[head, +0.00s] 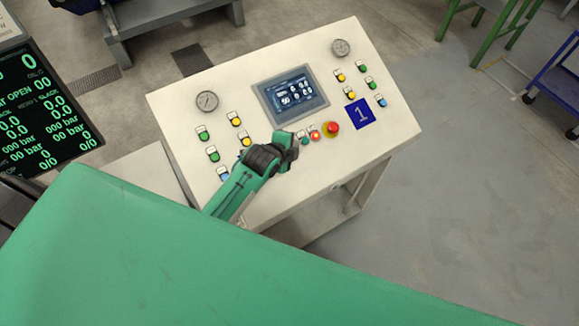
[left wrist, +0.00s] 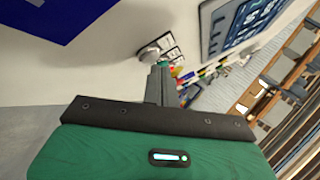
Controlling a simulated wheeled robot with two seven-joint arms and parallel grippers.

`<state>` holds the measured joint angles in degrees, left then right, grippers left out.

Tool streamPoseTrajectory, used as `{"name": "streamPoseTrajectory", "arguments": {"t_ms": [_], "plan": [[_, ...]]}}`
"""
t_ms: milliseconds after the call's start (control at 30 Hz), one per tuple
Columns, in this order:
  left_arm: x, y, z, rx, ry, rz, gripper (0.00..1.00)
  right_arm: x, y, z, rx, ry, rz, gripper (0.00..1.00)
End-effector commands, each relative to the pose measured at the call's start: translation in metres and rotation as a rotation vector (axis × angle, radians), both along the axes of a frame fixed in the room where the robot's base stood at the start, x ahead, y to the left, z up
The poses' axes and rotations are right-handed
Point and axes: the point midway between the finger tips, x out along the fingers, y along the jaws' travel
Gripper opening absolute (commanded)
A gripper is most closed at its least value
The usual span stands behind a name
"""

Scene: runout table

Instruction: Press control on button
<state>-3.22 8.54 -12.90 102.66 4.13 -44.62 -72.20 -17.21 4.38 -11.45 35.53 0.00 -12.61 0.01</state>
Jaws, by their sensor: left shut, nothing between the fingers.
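The control panel (head: 235,95) is a white sloped console with several coloured buttons. Just left of its red mushroom button (head: 332,128) sit a lit red button (head: 315,135) and a small green button (head: 304,140). Their labels are too small to read, so I cannot tell which is control on. My left gripper (head: 291,146) is shut and empty, close beside the green button. In the left wrist view its fingertips (left wrist: 160,74) point at the row of labelled buttons; a bit of green shows just past them. Whether they touch is hidden. My right gripper is out of view.
A touchscreen (head: 291,95) sits above the buttons. A blue sign (head: 360,114) marked 1 lies to their right. Gauges and yellow, green and blue buttons flank the screen. A dark readout display (head: 35,110) stands at left. Floor is open right of the console.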

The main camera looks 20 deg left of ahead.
Motion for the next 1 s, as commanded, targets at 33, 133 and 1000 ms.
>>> {"name": "streamPoseTrajectory", "arguments": {"t_ms": [33,133,1000], "plan": [[0.000,0.000,-0.001,0.000,0.000,0.000,0.00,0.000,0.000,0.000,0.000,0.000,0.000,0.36],[0.001,0.001,-0.002,0.000,0.000,0.000,0.00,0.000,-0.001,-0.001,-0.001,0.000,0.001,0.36],[0.000,0.001,0.001,0.001,0.001,0.000,0.00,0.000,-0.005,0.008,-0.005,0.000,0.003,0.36]]}}
